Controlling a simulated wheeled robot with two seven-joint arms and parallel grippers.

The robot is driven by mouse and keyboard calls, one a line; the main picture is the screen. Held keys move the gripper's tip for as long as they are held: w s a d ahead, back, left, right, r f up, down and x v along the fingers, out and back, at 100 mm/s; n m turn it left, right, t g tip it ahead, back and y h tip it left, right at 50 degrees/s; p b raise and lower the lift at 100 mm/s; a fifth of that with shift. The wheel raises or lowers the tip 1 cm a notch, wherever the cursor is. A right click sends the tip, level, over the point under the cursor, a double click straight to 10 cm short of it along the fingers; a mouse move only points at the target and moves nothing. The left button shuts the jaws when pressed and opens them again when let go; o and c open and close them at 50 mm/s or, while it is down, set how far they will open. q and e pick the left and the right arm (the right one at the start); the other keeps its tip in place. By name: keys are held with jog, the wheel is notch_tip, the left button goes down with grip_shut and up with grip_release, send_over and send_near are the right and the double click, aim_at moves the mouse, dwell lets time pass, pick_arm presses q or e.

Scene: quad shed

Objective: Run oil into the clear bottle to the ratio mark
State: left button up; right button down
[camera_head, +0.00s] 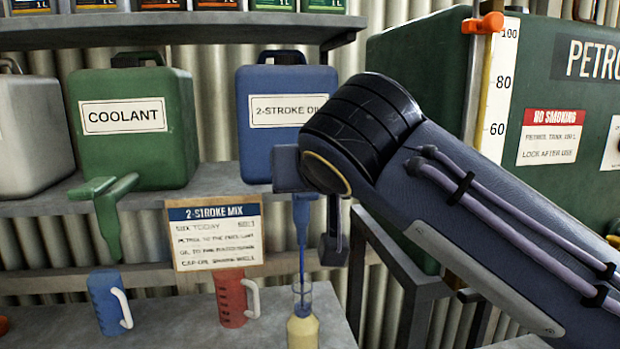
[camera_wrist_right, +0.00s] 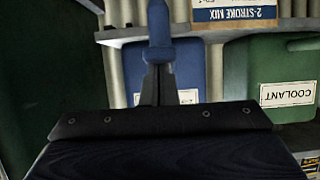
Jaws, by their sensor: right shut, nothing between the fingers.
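The blue 2-stroke oil container (camera_head: 262,88) stands on the middle shelf. Its blue spout (camera_head: 301,215) points down, and a thin blue line of oil (camera_head: 302,268) runs from it into the clear bottle (camera_head: 303,318). The bottle stands upright below on the lower shelf; its lower part looks pale yellow and its top clear. Its mark cannot be read. My right gripper (camera_head: 334,250) is at the spout, shut and empty; my arm hides part of the container. In the right wrist view, the shut fingers (camera_wrist_right: 156,88) overlap the blue spout (camera_wrist_right: 158,45); contact is unclear. My left gripper is out of view.
A green coolant container (camera_head: 133,148) with a green spout (camera_head: 108,220) stands left. A 2-stroke mix card (camera_head: 215,235), a blue jug (camera_head: 107,300) and a red jug (camera_head: 231,300) are left of the bottle. The green petrol tank (camera_head: 558,30) fills the right.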

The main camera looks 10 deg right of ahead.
dwell(0.8)
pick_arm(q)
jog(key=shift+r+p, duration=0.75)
pick_arm(e)
jog(key=shift+r, duration=0.75)
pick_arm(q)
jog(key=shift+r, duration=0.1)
pick_arm(e)
jog(key=shift+r, duration=0.1)
